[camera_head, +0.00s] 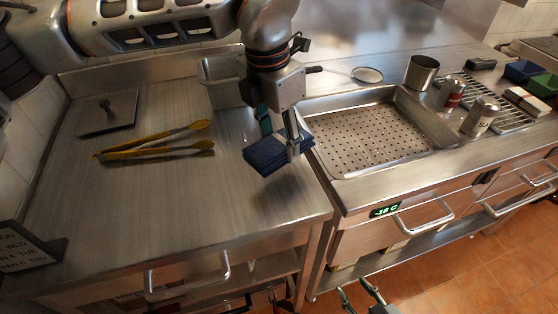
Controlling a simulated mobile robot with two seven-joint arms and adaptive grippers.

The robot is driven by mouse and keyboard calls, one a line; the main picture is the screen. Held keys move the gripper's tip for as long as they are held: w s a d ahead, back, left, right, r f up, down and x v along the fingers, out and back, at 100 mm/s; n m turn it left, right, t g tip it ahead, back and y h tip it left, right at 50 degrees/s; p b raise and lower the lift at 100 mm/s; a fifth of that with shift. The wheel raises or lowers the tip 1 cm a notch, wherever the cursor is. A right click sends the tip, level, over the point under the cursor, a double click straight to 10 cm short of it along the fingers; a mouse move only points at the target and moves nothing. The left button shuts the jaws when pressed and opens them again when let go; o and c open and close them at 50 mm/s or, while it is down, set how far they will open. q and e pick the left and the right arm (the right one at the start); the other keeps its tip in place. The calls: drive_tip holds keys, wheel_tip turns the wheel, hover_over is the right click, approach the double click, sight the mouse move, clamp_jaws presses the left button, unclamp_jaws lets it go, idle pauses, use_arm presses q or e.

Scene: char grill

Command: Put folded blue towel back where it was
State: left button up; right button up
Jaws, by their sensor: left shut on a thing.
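The folded dark blue towel (264,156) is in the jaws of my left gripper (281,136), near the right edge of the left steel counter (200,222). One finger shows in front of the towel and part of the other shows behind it. I cannot tell whether the towel touches the counter or is just above it. My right gripper (359,294) shows at the bottom edge, low in front of the drawers, with its two fingers apart and nothing between them.
Yellow tongs (160,145) and a dark flat press (108,112) lie on the left counter; its front is clear. A perforated pan (438,128) is just right of the towel. A steel pot (421,72), shakers (480,116) and blue and green containers (523,71) stand farther right.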

sight(279, 174)
use_arm(q)
drive_tip(key=shift+f, duration=3.2)
drive_tip(key=o, duration=1.1)
drive_tip(key=shift+f, duration=0.15)
drive_tip(key=r, duration=0.8)
drive_tip(key=s+a+r, duration=0.1)
drive_tip(key=r, duration=0.3)
drive_tip(key=shift+r, duration=0.15)
